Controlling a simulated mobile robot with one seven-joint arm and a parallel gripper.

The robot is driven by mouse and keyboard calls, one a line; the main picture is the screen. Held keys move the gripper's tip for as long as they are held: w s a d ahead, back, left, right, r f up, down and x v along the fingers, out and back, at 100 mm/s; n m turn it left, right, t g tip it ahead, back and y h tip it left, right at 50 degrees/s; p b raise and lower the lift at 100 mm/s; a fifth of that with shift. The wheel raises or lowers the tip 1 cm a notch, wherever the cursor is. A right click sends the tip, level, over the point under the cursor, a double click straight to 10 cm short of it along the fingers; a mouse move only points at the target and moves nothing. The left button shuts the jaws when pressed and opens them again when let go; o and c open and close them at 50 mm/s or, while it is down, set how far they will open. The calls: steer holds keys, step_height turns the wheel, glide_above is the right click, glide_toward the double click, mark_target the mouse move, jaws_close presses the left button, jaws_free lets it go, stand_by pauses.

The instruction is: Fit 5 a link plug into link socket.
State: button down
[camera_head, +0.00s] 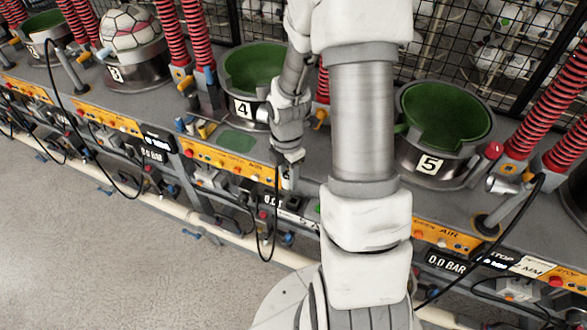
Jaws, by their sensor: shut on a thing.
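My gripper (287,158) points down over the front edge of the bench, between the stations marked 4 and 5. It is shut on a small pale plug (287,182), seen only in part. A black cable (275,215) hangs in a loop just left of the plug. My gripper and arm partly hide this spot, and I cannot tell whether the plug touches anything below. The station 5 cup (430,165) is grey with a green inside, at the right. I cannot make out which fitting is the link socket.
The station 4 cup (238,108) stands left of my gripper, and a ball sits in the station 3 cup (140,75). Orange control panels (228,160) line the front. Red coiled hoses (545,100) and black wire mesh stand behind. Grey floor (110,245) at lower left is open.

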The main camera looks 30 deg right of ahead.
steer(key=shift+s+d+r+n+p, duration=0.15)
steer(key=shift+s+d+n+p, duration=0.15)
steer(key=shift+n, duration=0.35)
steer(key=shift+s+d+r+n+p, duration=0.1)
steer(key=shift+s+d+n+p, duration=0.15)
steer(key=shift+n, duration=0.4)
steer(key=shift+f+b, duration=1.4)
steer(key=shift+f, duration=0.65)
steer(key=shift+f+b, duration=0.3)
steer(key=shift+f, duration=0.15)
steer(key=shift+f, duration=0.2)
steer(key=shift+f+b, duration=0.3)
steer(key=shift+f, duration=0.15)
